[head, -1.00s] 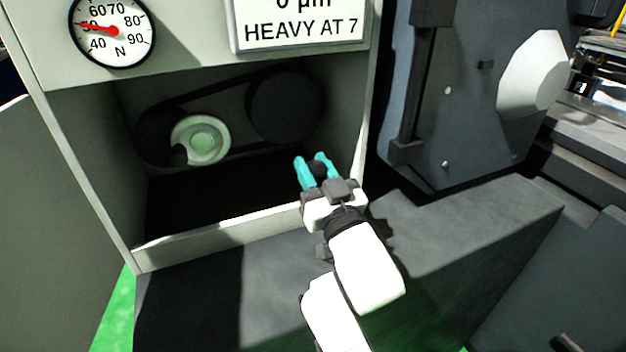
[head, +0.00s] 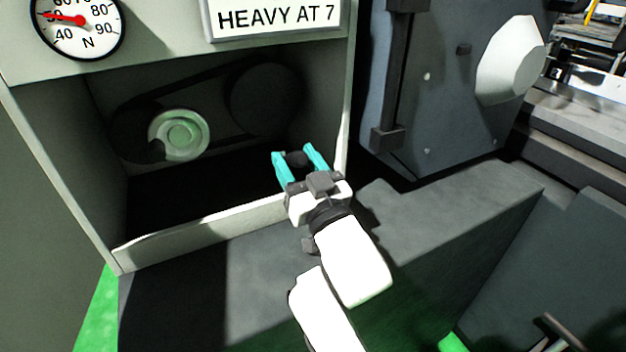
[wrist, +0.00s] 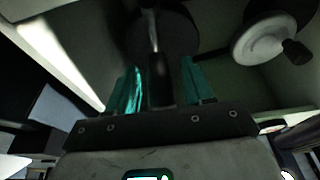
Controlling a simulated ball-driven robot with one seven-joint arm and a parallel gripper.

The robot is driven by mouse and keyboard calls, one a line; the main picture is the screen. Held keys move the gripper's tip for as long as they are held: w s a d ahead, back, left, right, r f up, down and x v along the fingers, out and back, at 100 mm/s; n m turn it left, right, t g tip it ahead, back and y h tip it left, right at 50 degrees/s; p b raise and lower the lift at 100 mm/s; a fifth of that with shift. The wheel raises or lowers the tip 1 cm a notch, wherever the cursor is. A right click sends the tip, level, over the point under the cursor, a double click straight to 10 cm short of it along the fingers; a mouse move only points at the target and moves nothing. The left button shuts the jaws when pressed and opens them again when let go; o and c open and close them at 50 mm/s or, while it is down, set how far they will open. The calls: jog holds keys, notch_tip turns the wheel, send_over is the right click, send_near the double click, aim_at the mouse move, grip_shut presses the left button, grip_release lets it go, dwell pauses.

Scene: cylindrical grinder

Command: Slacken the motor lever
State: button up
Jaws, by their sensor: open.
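My gripper (head: 297,155) is at the right side of the open belt bay, its two teal fingers spread apart. A dark round grip, seemingly the motor lever's end (head: 298,159), shows between the fingers in the head view. In the wrist view, the lever's black grip (wrist: 160,86) on a thin metal rod (wrist: 153,35) lies between the open fingers (wrist: 160,82), nearer the left finger. I cannot tell whether a finger touches it. The rod's far end runs toward a dark round part and is lost in shadow.
A pale green-white handwheel or pulley (head: 180,134) and a dark belt pulley (head: 265,98) sit at the bay's back. The bay's pale front lip (head: 200,222) and right wall are close to my gripper. A force dial (head: 78,20) is above.

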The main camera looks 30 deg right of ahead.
jog(key=s+b, duration=0.2)
jog(key=s, duration=1.2)
jog(key=shift+s+f, duration=0.2)
jog(key=shift+f, duration=0.15)
jog(key=w+g+p, duration=0.1)
jog(key=w+p, duration=0.4)
jog(key=p, duration=0.1)
jog(key=w+g+p, duration=0.1)
jog(key=w+p, duration=0.3)
jog(key=p, duration=0.2)
jog(key=w+r+g+p, duration=0.1)
jog(key=w+p, duration=0.4)
jog(key=p, duration=0.1)
jog(key=shift+w, duration=0.35)
grip_shut()
